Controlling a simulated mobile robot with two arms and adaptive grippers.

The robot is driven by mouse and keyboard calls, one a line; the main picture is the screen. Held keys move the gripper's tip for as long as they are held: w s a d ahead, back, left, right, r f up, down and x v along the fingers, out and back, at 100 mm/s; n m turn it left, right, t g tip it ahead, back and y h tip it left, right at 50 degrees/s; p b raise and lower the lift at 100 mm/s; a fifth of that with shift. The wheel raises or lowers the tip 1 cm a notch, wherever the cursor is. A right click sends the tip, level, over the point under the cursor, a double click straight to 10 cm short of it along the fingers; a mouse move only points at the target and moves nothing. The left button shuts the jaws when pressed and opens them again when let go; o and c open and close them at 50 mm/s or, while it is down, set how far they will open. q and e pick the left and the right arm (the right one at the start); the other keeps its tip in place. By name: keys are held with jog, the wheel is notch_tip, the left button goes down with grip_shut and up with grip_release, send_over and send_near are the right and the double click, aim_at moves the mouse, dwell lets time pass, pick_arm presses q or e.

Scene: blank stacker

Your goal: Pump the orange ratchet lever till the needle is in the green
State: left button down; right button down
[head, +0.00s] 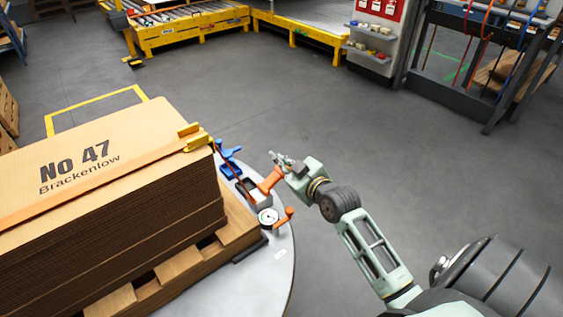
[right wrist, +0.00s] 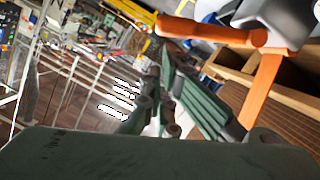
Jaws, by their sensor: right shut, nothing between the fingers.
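An orange lever (head: 270,181) stands tilted at the edge of the round grey platform, beside the cardboard stack. A small round white dial (head: 268,216) sits just below it; its needle and any green zone are too small to read. A second, smaller orange handle (head: 285,216) sticks out right of the dial. My right gripper (head: 277,158) is shut and empty, with its tips just above the lever's upper end. In the right wrist view the lever's orange bar (right wrist: 212,32) lies close beyond the shut fingers (right wrist: 168,62). I cannot tell whether they touch. My left gripper is out of view.
A strapped cardboard stack (head: 100,165) on a wooden pallet (head: 195,268) fills the left. A blue part (head: 229,150) and yellow corner pieces (head: 196,140) sit by its strap. Yellow conveyors (head: 190,30) stand far back.

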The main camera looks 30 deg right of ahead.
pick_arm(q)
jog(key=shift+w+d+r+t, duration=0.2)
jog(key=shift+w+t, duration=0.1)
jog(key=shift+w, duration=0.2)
pick_arm(e)
jog(key=shift+d+f, duration=0.1)
jog(key=shift+f, duration=0.1)
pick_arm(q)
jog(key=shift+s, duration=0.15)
pick_arm(e)
jog(key=shift+d+f, duration=0.1)
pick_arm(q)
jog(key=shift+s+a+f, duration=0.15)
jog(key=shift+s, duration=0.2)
pick_arm(e)
jog(key=shift+d+f+m, duration=0.1)
jog(key=shift+d+m, duration=0.1)
jog(key=shift+m, duration=0.1)
